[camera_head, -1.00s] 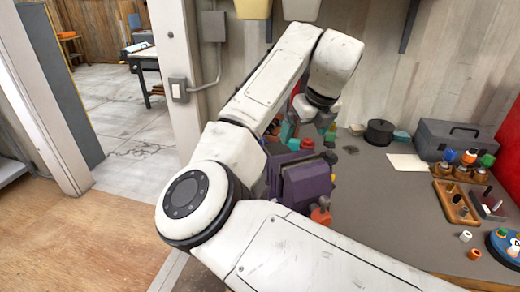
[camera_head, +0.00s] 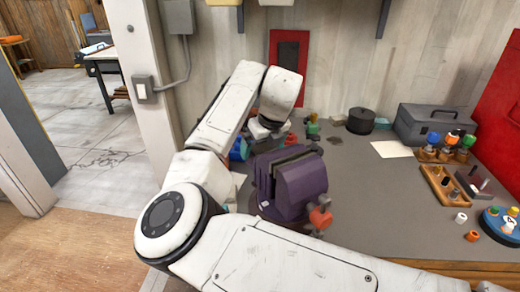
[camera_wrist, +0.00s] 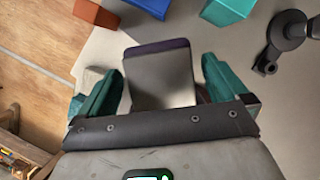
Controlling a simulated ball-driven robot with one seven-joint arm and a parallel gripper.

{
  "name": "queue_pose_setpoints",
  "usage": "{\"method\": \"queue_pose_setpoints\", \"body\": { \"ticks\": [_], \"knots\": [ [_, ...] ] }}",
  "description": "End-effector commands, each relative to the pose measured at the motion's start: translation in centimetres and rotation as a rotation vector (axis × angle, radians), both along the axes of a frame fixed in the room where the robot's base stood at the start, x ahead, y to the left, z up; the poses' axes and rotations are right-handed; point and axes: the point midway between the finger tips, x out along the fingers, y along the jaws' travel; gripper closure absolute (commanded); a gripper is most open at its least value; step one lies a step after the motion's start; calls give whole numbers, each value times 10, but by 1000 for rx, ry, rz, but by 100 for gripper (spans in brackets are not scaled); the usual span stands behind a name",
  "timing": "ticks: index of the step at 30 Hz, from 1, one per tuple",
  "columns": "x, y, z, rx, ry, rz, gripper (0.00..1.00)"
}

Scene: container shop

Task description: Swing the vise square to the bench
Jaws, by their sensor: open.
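The purple vise (camera_head: 300,188) stands on the grey bench in the head view, its dark jaws set at an angle to the bench edge. A red-orange knob (camera_head: 320,217) is at its near right side. My arm reaches over to the vise's far left side, and my fingertips are hard to make out there. In the wrist view my gripper (camera_wrist: 160,68) is open, with a teal finger on each side. A grey flat part with a purple edge (camera_wrist: 158,46), seemingly of the vise, shows between the fingers. Whether they touch it I cannot tell.
A blue item (camera_head: 238,149) lies left of the vise, near my wrist. A black round pot (camera_head: 361,121), a grey toolbox (camera_head: 432,125) and a wooden holder (camera_head: 449,194) stand right of it. The bench between vise and holder is mostly clear. A doorway is at left.

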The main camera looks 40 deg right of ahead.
Motion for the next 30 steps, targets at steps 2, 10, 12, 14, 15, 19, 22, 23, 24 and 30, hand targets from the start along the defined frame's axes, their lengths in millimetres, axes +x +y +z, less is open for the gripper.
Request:
{"method": "queue_pose_setpoints", "body": {
  "ticks": [2,10,12,14,15,19,22,23,24,30],
  "knots": [
    [4,-1,-9,0,1,2,0],
    [10,-3,-24,0,0,0,0],
    [10,-3,-24,0,-1,0,0],
    [10,-3,-24,0,-1,0,0],
    [10,-3,-24,0,-1,0,0],
    [10,-3,-24,0,-1,0,7],
    [10,-3,-24,0,-1,0,16],
    [10,-3,-24,0,-1,0,19],
    [10,-3,-24,0,-1,0,23],
    [10,-3,-24,-1,-1,1,42]
  ]
}}
